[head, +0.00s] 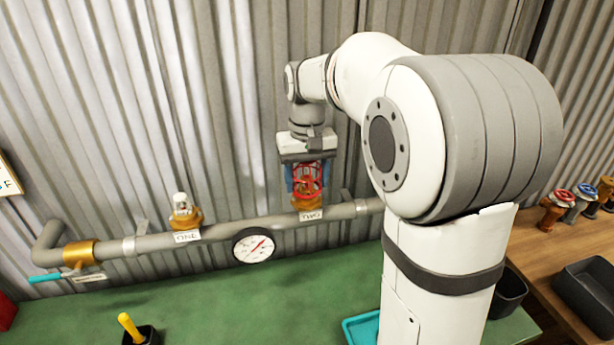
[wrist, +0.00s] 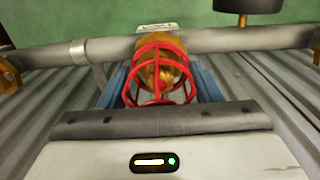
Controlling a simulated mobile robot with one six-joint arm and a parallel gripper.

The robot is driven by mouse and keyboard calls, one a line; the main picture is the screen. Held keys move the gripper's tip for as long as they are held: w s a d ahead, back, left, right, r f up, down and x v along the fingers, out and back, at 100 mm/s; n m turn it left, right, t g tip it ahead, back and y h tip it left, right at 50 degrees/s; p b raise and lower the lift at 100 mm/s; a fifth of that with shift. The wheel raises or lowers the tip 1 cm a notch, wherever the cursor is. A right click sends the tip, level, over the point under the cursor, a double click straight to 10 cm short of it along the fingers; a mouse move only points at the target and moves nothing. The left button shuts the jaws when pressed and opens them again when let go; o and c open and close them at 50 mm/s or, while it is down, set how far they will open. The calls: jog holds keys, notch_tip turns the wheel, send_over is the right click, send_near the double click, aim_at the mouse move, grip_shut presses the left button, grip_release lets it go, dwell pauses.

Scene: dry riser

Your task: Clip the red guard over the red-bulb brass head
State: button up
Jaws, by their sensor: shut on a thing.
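The red wire guard (head: 308,181) is between the fingers of my gripper (head: 306,178), at the right-hand head on the pipe. It also shows in the wrist view (wrist: 161,72), its cage surrounding much of a brass head (wrist: 158,70). The brass base (head: 303,202) shows just below the guard in the head view. My gripper is shut on the guard, with blue fingers on both sides. The bulb inside is hard to make out, and I cannot tell whether the guard is clipped. A second brass head (head: 184,214) with a pale bulb stands uncaged to the left.
The grey pipe (head: 215,228) runs along the corrugated wall, with a pressure gauge (head: 254,245) and a teal-handled valve (head: 58,275). A yellow-handled tool stands in a black cup (head: 148,336). A teal tray (head: 362,329) is on the green surface. Several valves and a black bin (head: 588,290) are on the wooden bench at right.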

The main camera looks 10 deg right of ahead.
jog(key=shift+f+b, duration=0.7)
jog(key=shift+f, duration=0.45)
jog(key=o, duration=1)
jog(key=shift+o, duration=0.2)
notch_tip(320, 180, up, 8)
jog(key=shift+f, duration=0.1)
jog(key=s+f+t, duration=0.1)
jog(key=s+f, duration=0.5)
jog(key=s, duration=0.4)
jog(key=s+f+t, duration=0.2)
jog(key=s+f, duration=0.4)
jog(key=s, duration=0.5)
jog(key=shift+d, duration=0.4)
